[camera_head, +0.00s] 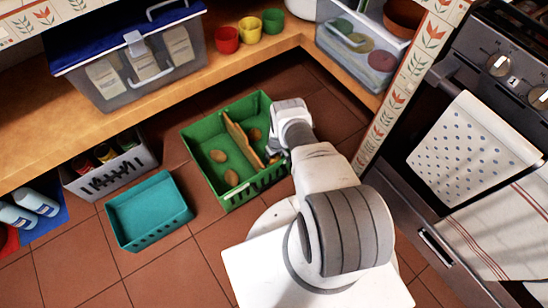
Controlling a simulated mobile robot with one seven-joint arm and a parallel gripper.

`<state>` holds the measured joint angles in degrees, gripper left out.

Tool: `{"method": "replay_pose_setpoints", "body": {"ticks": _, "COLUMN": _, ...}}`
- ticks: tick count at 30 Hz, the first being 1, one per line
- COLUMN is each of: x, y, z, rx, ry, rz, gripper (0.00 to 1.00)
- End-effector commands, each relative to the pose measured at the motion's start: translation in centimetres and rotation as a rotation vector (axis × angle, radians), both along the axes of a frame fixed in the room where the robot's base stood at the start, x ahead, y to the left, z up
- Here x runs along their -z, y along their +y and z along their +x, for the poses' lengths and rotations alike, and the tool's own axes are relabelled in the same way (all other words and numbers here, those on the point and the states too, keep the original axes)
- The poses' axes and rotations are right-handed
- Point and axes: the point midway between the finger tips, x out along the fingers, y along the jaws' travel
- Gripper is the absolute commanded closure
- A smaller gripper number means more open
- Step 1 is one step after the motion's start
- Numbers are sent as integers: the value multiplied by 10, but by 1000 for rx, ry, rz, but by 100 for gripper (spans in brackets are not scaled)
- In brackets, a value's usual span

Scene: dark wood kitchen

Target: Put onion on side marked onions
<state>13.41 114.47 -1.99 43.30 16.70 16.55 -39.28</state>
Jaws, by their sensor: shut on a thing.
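A green crate (194,162) stands on the floor, split lengthwise by a thin brown divider (240,143). In its left side lie a brown, rounded vegetable (218,156) and another one (231,178). A reddish-brown one (255,134) lies on the right side of the divider. My gripper (272,152) is low over the right side of the crate, shut on what seems to be an onion. The held item is mostly hidden by the fingers and is too small to make out. I cannot read any side marking on the crate from here.
An empty teal basket (150,208) stands left of the crate. A grey crate with bottles (110,168) is behind it. A wooden shelf (130,112) runs above, and an oven (470,120) stands at right. Tiled floor is clear at front left.

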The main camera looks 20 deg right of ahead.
Motion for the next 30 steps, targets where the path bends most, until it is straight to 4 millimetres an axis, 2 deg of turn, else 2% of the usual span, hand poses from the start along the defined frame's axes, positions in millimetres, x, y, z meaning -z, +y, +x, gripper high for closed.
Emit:
{"method": "replay_pose_setpoints", "body": {"ticks": 2, "x": 3, "y": 0, "z": -1, "rx": -1, "ry": 1, "rz": 0, "gripper": 81}}
{"method": "replay_pose_setpoints", "body": {"ticks": 3, "x": 3, "y": 0, "z": -1, "rx": -1, "ry": 1, "rz": 0, "gripper": 13}}
{"method": "replay_pose_setpoints", "body": {"ticks": 5, "x": 3, "y": 0, "z": -1, "rx": -1, "ry": 2, "rz": -1, "gripper": 2}}
{"method": "replay_pose_setpoints", "body": {"ticks": 17, "x": -2, "y": 0, "z": 0, "rx": 0, "ry": 0, "rz": 0, "gripper": 0}}
{"method": "replay_pose_setpoints", "body": {"ticks": 30, "x": -87, "y": -3, "z": -10, "rx": 1, "ry": 1, "rz": 0, "gripper": 0}}
